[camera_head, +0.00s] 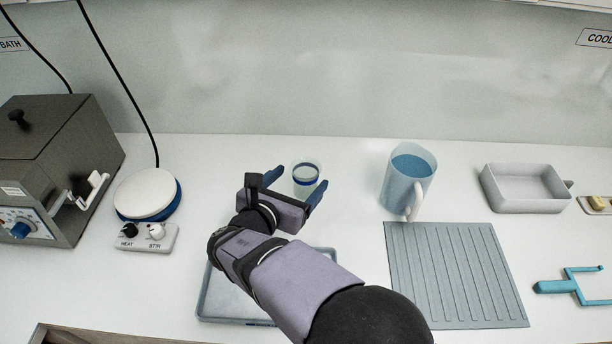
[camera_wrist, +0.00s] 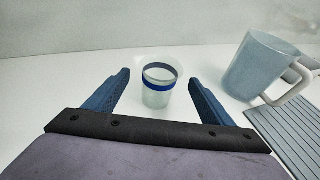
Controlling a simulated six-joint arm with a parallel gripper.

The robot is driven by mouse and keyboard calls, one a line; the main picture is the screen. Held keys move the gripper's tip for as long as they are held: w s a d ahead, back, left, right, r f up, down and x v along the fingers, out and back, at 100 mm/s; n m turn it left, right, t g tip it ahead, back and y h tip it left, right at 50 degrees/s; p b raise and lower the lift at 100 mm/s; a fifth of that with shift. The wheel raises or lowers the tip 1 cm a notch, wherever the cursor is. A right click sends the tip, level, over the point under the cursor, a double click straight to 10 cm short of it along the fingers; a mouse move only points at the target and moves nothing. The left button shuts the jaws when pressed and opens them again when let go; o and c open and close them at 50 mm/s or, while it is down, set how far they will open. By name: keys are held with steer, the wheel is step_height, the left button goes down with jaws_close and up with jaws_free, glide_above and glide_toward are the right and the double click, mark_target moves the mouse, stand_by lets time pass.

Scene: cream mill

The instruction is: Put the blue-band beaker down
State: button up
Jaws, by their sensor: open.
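The blue-band beaker (camera_head: 306,178) is a small clear cup with a dark blue ring, standing upright on the white counter behind the tray. It holds some pale content. In the wrist view the beaker (camera_wrist: 158,88) stands ahead of my gripper, centred between the lines of the two fingers. My gripper (camera_head: 294,184) is open, its blue fingers spread wide on either side. The fingers look apart from the beaker, with a gap on each side in the wrist view (camera_wrist: 160,84).
A jug of blue liquid (camera_head: 408,178) stands right of the beaker, behind a ribbed grey mat (camera_head: 456,275). A hotplate (camera_head: 147,193) and a grey bath (camera_head: 60,160) are at left. A tray (camera_head: 233,306) lies under my arm. A grey dish (camera_head: 525,205) is at right.

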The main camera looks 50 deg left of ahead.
steer(key=shift+b+v, duration=0.3)
steer(key=shift+v, duration=1.65)
